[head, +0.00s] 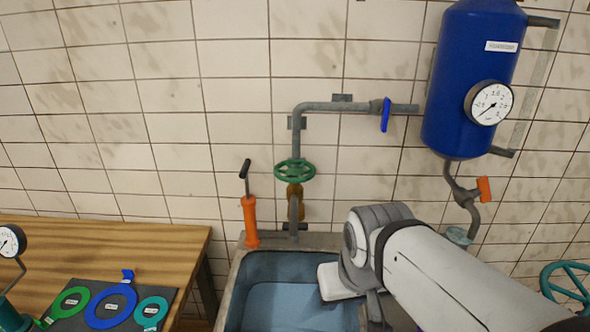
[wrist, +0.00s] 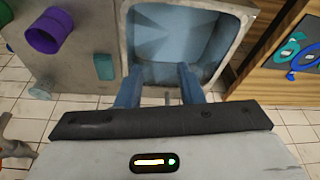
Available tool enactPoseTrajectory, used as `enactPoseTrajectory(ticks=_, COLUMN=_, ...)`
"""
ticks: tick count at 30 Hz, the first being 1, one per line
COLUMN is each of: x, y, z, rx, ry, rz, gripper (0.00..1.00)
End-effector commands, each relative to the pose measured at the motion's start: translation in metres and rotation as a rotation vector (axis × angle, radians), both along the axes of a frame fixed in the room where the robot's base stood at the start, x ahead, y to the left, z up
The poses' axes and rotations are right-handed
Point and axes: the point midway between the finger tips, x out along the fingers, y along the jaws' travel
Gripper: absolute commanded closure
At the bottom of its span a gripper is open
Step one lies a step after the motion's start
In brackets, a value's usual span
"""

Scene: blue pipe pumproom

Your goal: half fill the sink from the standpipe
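The stone-rimmed sink (head: 237,272) stands against the tiled wall, with a blue interior; I cannot tell how much water it holds. The grey standpipe (head: 297,130) runs down the wall behind it, with a green handwheel (head: 294,170) above a brass valve body (head: 295,192) and an outlet over the sink's back. A blue lever (head: 386,114) sits on the pipe's horizontal run. In the wrist view my gripper (wrist: 158,82) is open and empty, its two blue fingers apart at the sink's rim (wrist: 238,35). In the head view my arm hides the gripper and the sink's right side.
An orange hand pump (head: 250,218) stands at the sink's back left corner. A blue tank (head: 470,80) with a gauge (head: 489,102) and an orange-handled drain (head: 484,189) hangs at right. A wooden bench (head: 130,240) with coloured rings stands close on the left.

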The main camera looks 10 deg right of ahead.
Motion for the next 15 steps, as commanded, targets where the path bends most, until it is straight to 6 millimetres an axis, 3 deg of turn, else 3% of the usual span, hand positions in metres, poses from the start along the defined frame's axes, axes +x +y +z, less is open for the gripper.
enactPoseTrajectory(ticks=5, x=0.015, y=0.003, z=-0.007, rx=0.096, ry=0.059, rz=-0.055, gripper=0.66)
enactPoseTrajectory(ticks=8, x=0.037, y=0.013, z=-0.011, rx=0.237, ry=0.126, rz=-0.111, gripper=0.66)
enactPoseTrajectory(ticks=15, x=0.129, y=0.030, z=-0.005, rx=0.715, ry=0.222, rz=-0.207, gripper=0.66)
